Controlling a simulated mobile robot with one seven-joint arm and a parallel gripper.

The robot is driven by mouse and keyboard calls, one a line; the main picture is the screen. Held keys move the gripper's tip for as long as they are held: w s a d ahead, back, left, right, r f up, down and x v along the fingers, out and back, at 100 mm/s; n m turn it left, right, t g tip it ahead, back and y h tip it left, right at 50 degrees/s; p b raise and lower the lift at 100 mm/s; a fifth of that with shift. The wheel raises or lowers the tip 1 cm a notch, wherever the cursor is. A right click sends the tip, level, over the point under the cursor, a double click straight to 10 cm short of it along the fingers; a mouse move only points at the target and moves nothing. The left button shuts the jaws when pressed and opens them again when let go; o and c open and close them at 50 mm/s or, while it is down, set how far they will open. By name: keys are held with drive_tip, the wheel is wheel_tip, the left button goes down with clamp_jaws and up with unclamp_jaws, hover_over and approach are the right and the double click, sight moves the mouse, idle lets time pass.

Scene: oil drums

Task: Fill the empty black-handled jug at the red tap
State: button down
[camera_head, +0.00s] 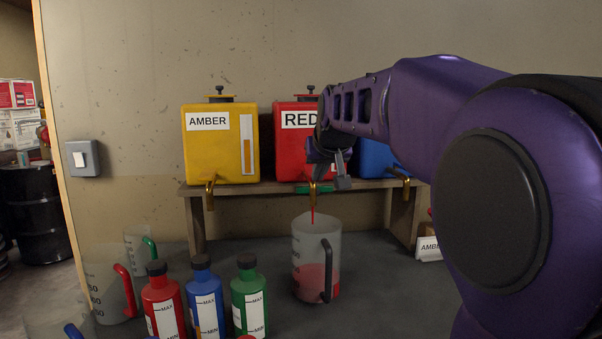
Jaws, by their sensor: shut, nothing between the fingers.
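The black-handled jug (318,242) stands upright on the grey counter under the brass red tap (313,197). A thin red stream falls from the tap into the jug. Red liquid fills roughly the lower half of the jug; its black handle faces front right. The tap belongs to the red tank (291,150) labelled RED, partly hidden by my arm. My gripper (342,184) is shut and empty, just right of the tap; I cannot tell whether it touches it. A green strip shows behind the tap.
A yellow AMBER tank (221,150) and a blue tank (377,160) share the wooden shelf (248,188). Red, blue and green bottles (205,300) stand at front left, near jugs with red (127,290) and green handles. My arm covers the right side.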

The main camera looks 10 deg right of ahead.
drive_tip(key=shift+r+p, duration=0.65)
drive_tip(key=shift+r, duration=0.2)
